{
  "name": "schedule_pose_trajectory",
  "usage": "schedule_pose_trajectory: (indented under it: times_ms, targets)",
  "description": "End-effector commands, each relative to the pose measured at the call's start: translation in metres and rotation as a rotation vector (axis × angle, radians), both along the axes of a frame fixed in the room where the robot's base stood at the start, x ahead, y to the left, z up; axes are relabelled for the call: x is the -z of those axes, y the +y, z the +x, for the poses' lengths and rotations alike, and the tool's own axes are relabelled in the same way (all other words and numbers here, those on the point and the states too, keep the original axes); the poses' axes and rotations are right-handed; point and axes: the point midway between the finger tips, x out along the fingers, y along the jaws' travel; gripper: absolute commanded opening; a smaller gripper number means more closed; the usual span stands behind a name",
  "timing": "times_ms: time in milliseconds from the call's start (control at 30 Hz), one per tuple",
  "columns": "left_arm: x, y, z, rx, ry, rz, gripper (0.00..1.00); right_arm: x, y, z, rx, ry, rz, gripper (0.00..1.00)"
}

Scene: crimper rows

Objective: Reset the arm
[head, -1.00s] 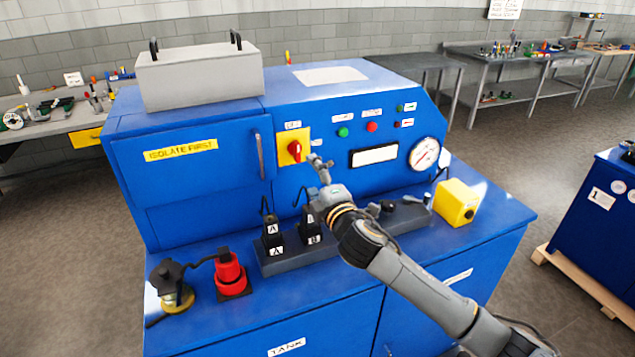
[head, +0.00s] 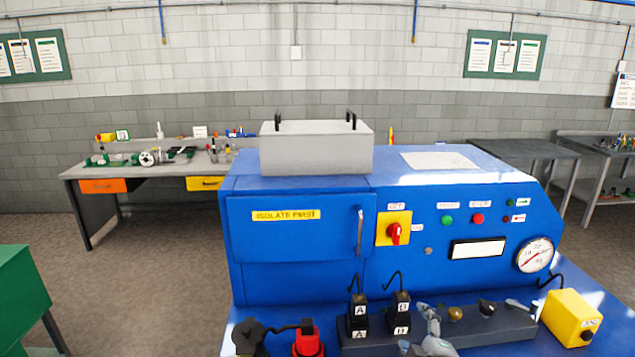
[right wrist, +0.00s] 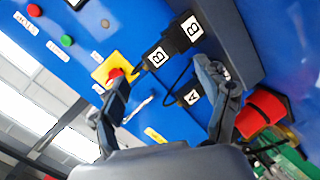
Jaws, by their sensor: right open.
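My right gripper (head: 429,326) is low in the head view, right of plug B (head: 401,312), partly cut off by the bottom edge. In the right wrist view its two fingers (right wrist: 162,75) are spread apart with nothing between them. Past them show plug B (right wrist: 165,50), plug A (right wrist: 192,94) and the yellow switch plate (right wrist: 107,70) with its red knob. In the head view plug A (head: 358,314) stands beside plug B on the dark connector bar (head: 478,331). My left gripper is not in view.
A red connector (head: 307,341) sits left of the bar. A green cabinet (head: 22,300) stands at left.

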Motion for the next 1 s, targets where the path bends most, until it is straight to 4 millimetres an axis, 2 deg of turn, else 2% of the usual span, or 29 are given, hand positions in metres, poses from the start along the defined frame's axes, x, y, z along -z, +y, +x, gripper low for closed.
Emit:
schedule_pose_trajectory:
  times_ms: [33,100,233,300,433,700,767,800,1000]
  targets:
    - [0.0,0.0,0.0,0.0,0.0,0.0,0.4,0.031,0.004,-0.032,0.054,0.104,0.119,0.75]
    - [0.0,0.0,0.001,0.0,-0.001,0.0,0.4,0.064,0.005,-0.074,0.14,0.235,0.265,0.75]
    - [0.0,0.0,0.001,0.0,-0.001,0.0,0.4,0.107,0.007,-0.145,0.294,0.439,0.467,0.75]
    - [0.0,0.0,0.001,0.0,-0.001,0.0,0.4,0.121,0.008,-0.176,0.364,0.523,0.54,0.75]
    - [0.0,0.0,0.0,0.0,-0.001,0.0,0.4,0.137,0.009,-0.226,0.473,0.647,0.64,0.75]
    - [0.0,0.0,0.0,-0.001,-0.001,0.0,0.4,0.153,0.014,-0.312,0.676,0.85,0.783,0.75]
    - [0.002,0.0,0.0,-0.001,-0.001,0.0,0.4,0.159,0.015,-0.324,0.711,0.882,0.801,0.75]
    - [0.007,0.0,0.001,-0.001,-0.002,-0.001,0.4,0.175,0.015,-0.318,0.707,0.881,0.794,0.75]
    - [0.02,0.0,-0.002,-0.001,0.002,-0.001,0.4,0.236,0.016,-0.308,0.71,0.897,0.784,0.75]
